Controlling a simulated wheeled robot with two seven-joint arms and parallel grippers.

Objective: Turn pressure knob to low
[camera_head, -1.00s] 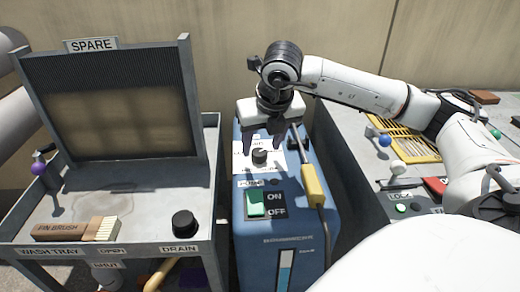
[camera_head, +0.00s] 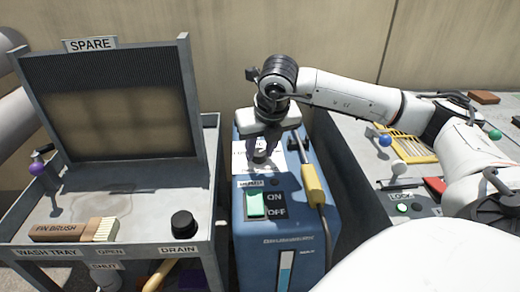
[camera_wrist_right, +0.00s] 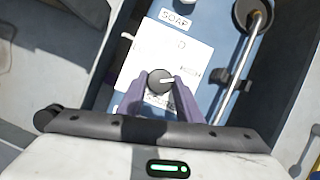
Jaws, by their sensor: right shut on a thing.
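The pressure knob (camera_head: 260,157) is a small dark round knob on a white label plate on top of the blue washer. In the right wrist view the knob (camera_wrist_right: 158,81) has a white pointer line toward the picture's right, below the word HIGH (camera_wrist_right: 190,70). The fingers hide part of the plate, and I cannot read a low mark. My left gripper is out of view; part of a pale arm shows at the far left.
The blue washer (camera_head: 270,260) carries a green ON/OFF switch (camera_head: 256,204) and a yellow-handled lance (camera_head: 314,185) close right of the gripper. A grey bench is right.

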